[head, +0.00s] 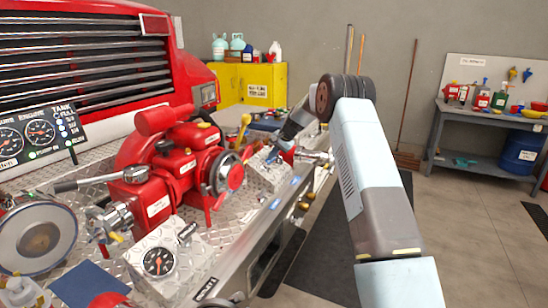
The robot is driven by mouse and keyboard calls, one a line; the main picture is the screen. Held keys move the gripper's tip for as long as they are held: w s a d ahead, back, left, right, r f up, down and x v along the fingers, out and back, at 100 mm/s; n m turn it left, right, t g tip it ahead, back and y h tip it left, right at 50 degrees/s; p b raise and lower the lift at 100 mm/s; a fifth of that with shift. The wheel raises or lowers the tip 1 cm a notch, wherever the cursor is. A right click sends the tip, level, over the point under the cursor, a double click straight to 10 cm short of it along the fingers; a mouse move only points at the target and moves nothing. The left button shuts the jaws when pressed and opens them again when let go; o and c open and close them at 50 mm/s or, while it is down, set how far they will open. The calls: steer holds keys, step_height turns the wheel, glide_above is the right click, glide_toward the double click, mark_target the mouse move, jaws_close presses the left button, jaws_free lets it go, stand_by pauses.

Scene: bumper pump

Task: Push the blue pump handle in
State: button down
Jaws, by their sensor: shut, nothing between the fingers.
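The red pump (170,160) sits on the metal tread-plate bumper, with a round dark valve wheel on its right side. A small blue piece (287,145), which looks like the blue pump handle, shows to the right of the pump, near a silver fitting on the bumper. My arm comes in from the lower right and bends back at the dark joint. My gripper (278,146) is at that blue piece, pointing down and to the left. It is shut and holds nothing. The fingertips are small here, and I cannot tell whether they touch the handle.
A gauge box (158,260) stands at the bumper's near end, with a large round silver fitting (38,240) on the left. A yellow lever (243,126) rises behind the pump. A yellow cabinet (250,84) and a grey workbench (490,130) stand behind.

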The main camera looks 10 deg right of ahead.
steer(key=v, duration=1.2)
steer(key=s+a+r+n+h, duration=0.1)
steer(key=s+r, duration=0.5)
steer(key=s, duration=0.4)
steer(key=s+a+r+n+h, duration=0.1)
steer(key=s+r+n, duration=0.1)
steer(key=s+r, duration=0.65)
steer(key=s+r+n+h, duration=0.1)
steer(key=s+r, duration=0.3)
steer(key=s, duration=0.8)
steer(key=s+f+n+t+h, duration=0.1)
steer(key=s+f, duration=0.1)
steer(key=s, duration=1.3)
steer(key=s+d+f+n+t+h, duration=0.1)
steer(key=s+f+n, duration=0.1)
steer(key=s, duration=1.4)
steer(key=shift+d+f, duration=0.2)
steer(key=shift+f, duration=0.55)
steer(key=shift+s, duration=0.15)
